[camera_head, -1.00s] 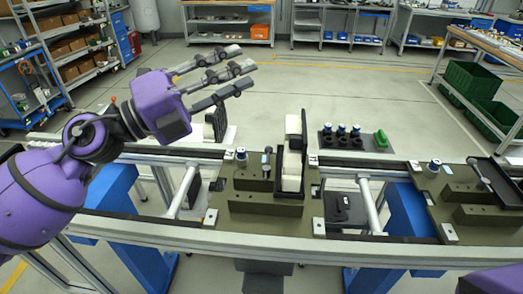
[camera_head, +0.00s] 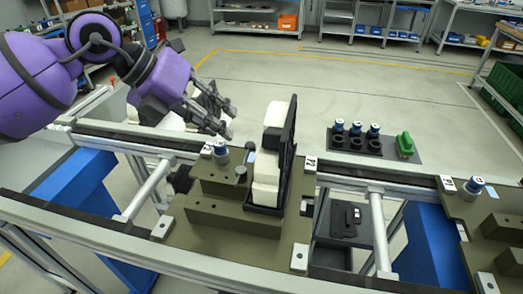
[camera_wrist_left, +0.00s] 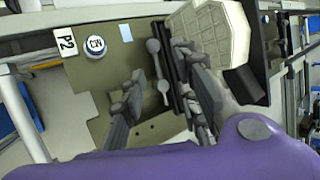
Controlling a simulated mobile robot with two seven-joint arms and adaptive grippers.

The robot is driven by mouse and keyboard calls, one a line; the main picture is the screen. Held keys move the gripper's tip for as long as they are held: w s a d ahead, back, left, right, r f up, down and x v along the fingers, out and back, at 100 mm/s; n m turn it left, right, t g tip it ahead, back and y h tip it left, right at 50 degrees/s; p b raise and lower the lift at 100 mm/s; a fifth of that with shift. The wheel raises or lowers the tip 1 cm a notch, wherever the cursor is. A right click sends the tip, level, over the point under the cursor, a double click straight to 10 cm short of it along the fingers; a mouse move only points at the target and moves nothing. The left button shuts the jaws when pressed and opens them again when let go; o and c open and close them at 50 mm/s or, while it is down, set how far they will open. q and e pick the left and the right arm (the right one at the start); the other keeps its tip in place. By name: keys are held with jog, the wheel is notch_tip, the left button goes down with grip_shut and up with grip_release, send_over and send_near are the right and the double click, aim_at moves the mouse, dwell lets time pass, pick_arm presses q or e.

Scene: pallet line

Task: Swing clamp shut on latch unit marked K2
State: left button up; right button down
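An olive fixture plate (camera_head: 180,238) carries an upright white part (camera_head: 265,180) against a black plate (camera_head: 288,150). A small grey clamp with a rounded end (camera_head: 240,174) stands left of the white part. In the left wrist view the clamp's grey round-ended pieces (camera_wrist_left: 164,88) lie between my fingers. A blue-capped round unit (camera_head: 220,147) also shows in the left wrist view (camera_wrist_left: 96,46); its mark is too small to read surely. My left gripper (camera_head: 222,118) is open, behind and above the clamp, with no visible grip. My right gripper is out of view.
A dark tray (camera_head: 375,150) with several blue-topped pieces and a green piece (camera_head: 404,144) stands right. Another olive plate (camera_head: 490,225) sits further right. Rails (camera_head: 150,190) run alongside the plates.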

aim_at(248, 151)
pick_arm(q)
jog(key=x, duration=0.8)
jog(key=shift+s+a+f, duration=0.15)
jog(key=shift+a+f, duration=0.05)
jog(key=shift+a, duration=0.15)
jog(key=shift+x, duration=0.75)
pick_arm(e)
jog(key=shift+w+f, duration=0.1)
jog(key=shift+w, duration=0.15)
pick_arm(q)
grip_shut()
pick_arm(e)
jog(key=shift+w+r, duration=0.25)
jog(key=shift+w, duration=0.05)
